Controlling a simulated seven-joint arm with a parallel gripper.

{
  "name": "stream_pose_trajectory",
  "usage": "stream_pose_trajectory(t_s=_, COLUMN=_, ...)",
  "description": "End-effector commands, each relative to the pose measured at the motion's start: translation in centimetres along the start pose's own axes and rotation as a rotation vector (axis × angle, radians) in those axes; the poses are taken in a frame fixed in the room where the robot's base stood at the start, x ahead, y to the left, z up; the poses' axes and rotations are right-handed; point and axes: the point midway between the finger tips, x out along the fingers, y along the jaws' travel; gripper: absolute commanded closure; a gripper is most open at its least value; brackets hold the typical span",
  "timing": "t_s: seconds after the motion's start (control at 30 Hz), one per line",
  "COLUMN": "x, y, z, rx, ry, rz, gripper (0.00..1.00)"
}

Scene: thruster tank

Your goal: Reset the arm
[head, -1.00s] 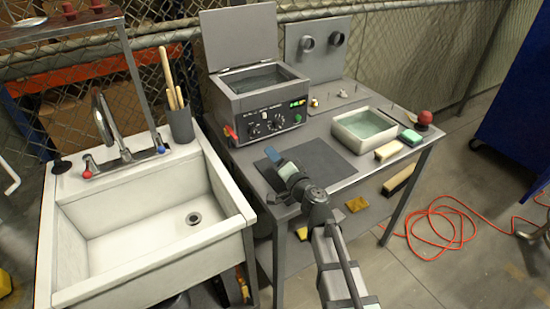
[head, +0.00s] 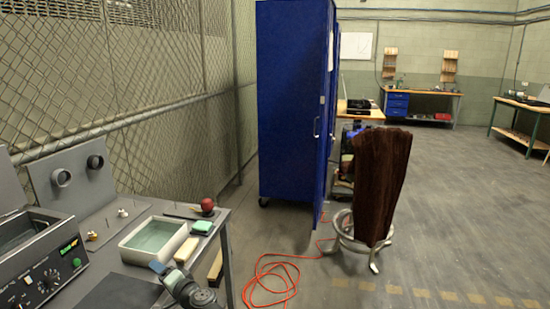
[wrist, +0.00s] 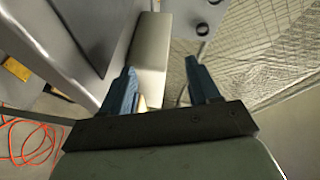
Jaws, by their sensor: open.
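My gripper (wrist: 163,88) shows in the wrist view with its two blue fingers apart and nothing between them. In the head view my gripper (head: 163,270) is at the bottom, over the front edge of the grey metal table (head: 105,272), beside the white basin. Its fingertips are small and partly cut off from clear sight there. My arm runs out of the bottom of the head view.
An ultrasonic cleaner (head: 40,262) stands left. An orange cord (head: 262,270) lies on the floor. A blue cabinet (head: 290,110) stands behind.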

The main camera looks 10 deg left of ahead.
Motion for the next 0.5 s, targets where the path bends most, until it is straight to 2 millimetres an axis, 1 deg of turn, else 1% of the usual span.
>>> stream_pose_trajectory(t_s=0.03, x=-0.8, y=1.1, z=-2.3, rx=0.018, ry=0.034, rz=0.019, gripper=0.39)
stream_pose_trajectory(t_s=0.1, x=-1.8, y=2.4, z=-4.8, rx=0.044, ry=0.073, rz=0.040, gripper=0.39)
stream_pose_trajectory(t_s=0.17, x=-2.6, y=3.5, z=-6.8, rx=0.063, ry=0.104, rz=0.057, gripper=0.39)
stream_pose_trajectory(t_s=0.2, x=-3.2, y=4.3, z=-8.1, rx=0.074, ry=0.123, rz=0.069, gripper=0.39)
stream_pose_trajectory(t_s=0.23, x=-3.7, y=5.0, z=-8.8, rx=0.079, ry=0.133, rz=0.080, gripper=0.39)
stream_pose_trajectory(t_s=0.27, x=-4.3, y=6.0, z=-9.5, rx=0.081, ry=0.139, rz=0.095, gripper=0.39)
stream_pose_trajectory(t_s=0.33, x=-5.8, y=9.0, z=-10.3, rx=0.065, ry=0.133, rz=0.141, gripper=0.39)
stream_pose_trajectory(t_s=0.47, x=-8.6, y=14.9, z=-10.2, rx=0.017, ry=0.081, rz=0.238, gripper=0.39)
stream_pose_trajectory(t_s=0.5, x=-9.6, y=16.9, z=-10.2, rx=0.003, ry=0.063, rz=0.271, gripper=0.39)
